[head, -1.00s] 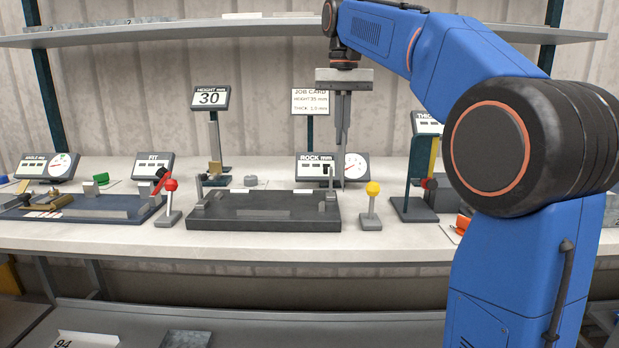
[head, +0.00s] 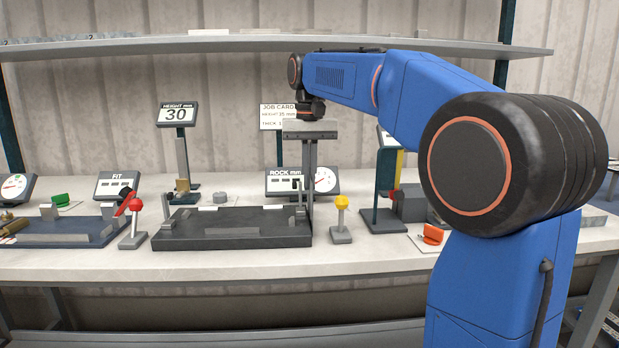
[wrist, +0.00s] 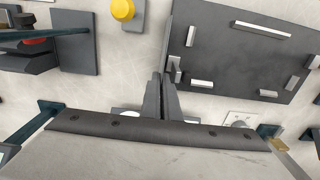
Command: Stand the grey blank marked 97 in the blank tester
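I cannot make out a grey blank marked 97 in either view now. A dark flat fixture (head: 240,240) with small upright posts and light bars lies on the bench beside the "ROCK mm" display (head: 285,182); it also shows at upper right in the wrist view (wrist: 255,62). No label in view names the blank tester, so I cannot tell if this is it. My gripper (head: 307,205) points down by the fixture's right end.
A yellow-knobbed lever (head: 341,215) and a red-knobbed lever (head: 135,215) flank the fixture. A height gauge (head: 178,150) reading 30 and a job card (head: 278,116) stand behind. An upper shelf (head: 250,44) spans above. Bare bench (head: 260,265) lies in front.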

